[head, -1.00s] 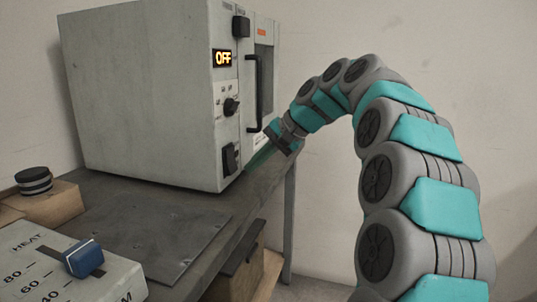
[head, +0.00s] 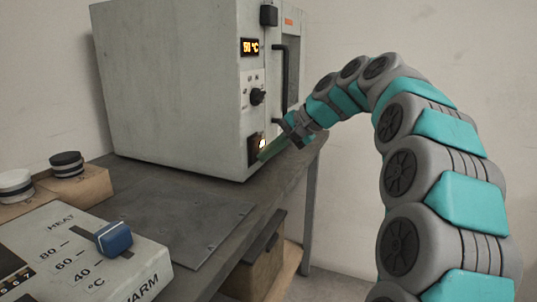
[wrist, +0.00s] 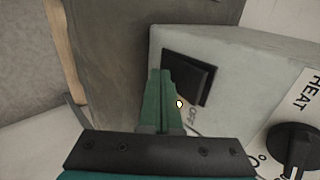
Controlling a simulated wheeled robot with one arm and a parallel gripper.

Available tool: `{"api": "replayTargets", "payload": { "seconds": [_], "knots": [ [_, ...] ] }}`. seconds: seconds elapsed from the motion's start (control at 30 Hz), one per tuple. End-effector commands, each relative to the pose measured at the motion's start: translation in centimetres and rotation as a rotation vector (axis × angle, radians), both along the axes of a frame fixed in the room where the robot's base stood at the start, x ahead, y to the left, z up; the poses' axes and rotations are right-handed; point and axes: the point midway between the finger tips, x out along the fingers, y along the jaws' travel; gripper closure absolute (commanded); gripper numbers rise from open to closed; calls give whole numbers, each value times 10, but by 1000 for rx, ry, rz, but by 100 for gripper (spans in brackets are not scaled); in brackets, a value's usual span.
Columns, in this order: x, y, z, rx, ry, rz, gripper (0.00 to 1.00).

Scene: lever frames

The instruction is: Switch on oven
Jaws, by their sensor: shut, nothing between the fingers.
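The oven (head: 175,80) is a large grey box on the bench. Its display (head: 250,47) is lit and seems to read 50 °C. A black rocker switch (head: 254,149) sits low on its front, with a bright spot by it. In the wrist view the switch (wrist: 187,77) lies just beyond the fingers, near an OFF label. My gripper (head: 266,153) is shut and empty, its green fingertips at the switch; it also shows in the wrist view (wrist: 162,92). I cannot tell whether they touch it.
The oven has a round knob (head: 258,96) above the switch and a door handle (head: 284,80). A heat panel with a blue slider (head: 114,237) is in front at left.

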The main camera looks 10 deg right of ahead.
Motion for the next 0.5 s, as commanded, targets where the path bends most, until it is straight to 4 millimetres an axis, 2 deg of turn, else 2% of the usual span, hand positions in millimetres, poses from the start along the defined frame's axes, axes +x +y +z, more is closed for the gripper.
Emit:
{"api": "replayTargets", "payload": {
  "seconds": [0.5],
  "knots": [
    [0, 1, 17, 0, 0, 0, 100]
  ]
}}
